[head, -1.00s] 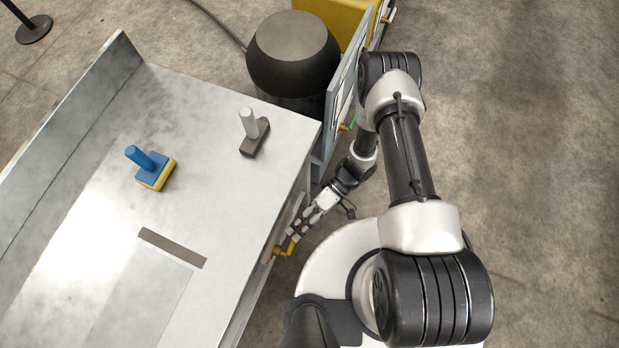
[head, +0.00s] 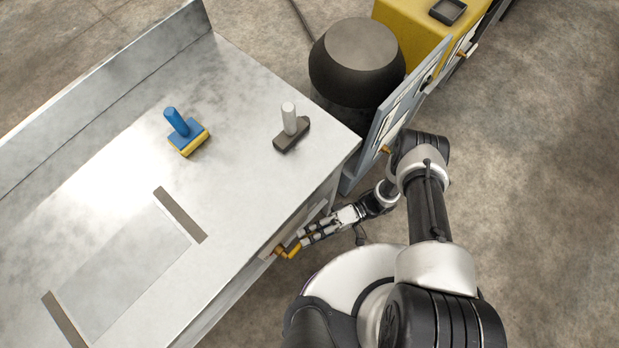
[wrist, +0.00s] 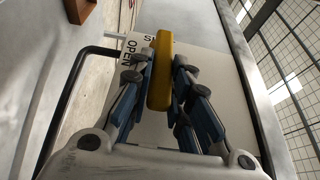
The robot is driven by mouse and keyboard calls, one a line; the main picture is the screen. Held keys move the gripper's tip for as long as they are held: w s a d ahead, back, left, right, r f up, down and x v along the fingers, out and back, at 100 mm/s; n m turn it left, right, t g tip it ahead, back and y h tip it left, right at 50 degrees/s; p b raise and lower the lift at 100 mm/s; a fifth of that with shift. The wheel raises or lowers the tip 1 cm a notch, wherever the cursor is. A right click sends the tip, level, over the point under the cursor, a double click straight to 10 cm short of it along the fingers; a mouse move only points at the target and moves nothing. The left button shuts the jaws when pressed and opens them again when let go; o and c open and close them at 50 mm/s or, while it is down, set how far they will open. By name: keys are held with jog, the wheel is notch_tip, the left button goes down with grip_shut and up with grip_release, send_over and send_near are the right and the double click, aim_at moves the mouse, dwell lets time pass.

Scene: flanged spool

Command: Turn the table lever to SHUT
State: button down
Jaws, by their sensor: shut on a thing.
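The yellow table lever (head: 294,252) sticks out from an orange pivot on the side of the metal table (head: 250,130). In the wrist view the lever (wrist: 161,75) stands nearly upright between the blue-padded fingers of my gripper (wrist: 163,62), which is shut on it. My gripper also shows in the head view (head: 302,240), low beside the table's side. A white label plate (wrist: 205,85) behind the lever reads OPEN to the lever's left. Letters starting "S" show near its upper end, partly hidden by the lever. The lever's exact angle to the marks is unclear.
A blue-and-yellow handled block (head: 187,137) and a grey-handled dark block (head: 291,133) stand on the table. A dark round drum (head: 357,65), a grey-blue panel (head: 400,105) and a yellow cabinet (head: 415,30) stand beyond. A dark bent bar (wrist: 65,105) runs left of my gripper.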

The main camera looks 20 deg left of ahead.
jog(key=c, duration=1.5)
grip_release()
jog(key=shift+a, duration=0.1)
jog(key=v, duration=1.2)
jog(key=shift+s, duration=0.1)
